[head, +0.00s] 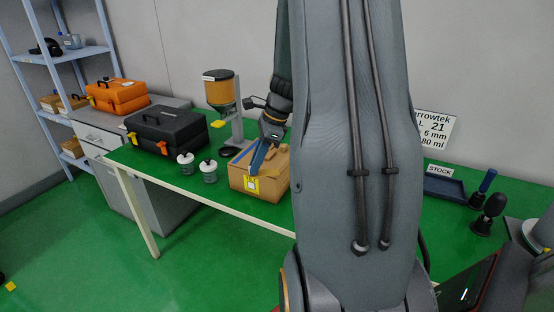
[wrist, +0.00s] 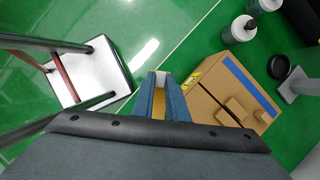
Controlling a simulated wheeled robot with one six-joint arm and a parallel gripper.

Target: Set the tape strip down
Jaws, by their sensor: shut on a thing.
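My gripper (head: 255,170) reaches down at the front of a cardboard box (head: 276,172) on the green table. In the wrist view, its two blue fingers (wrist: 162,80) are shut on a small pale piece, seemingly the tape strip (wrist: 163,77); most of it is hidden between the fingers. The box (wrist: 222,88) lies just right of the fingertips there, with a yellow label (wrist: 192,79) on its near side and a blue band (wrist: 252,86) along its top. I cannot tell whether the held piece touches the box.
Two small bottles (head: 209,171) and a black toolbox (head: 166,130) stand left of the box. A dispenser with an orange hopper (head: 220,92) stands behind it. A blue stock tray (head: 444,186) lies at the right. The table's front edge (head: 210,206) is close to the box.

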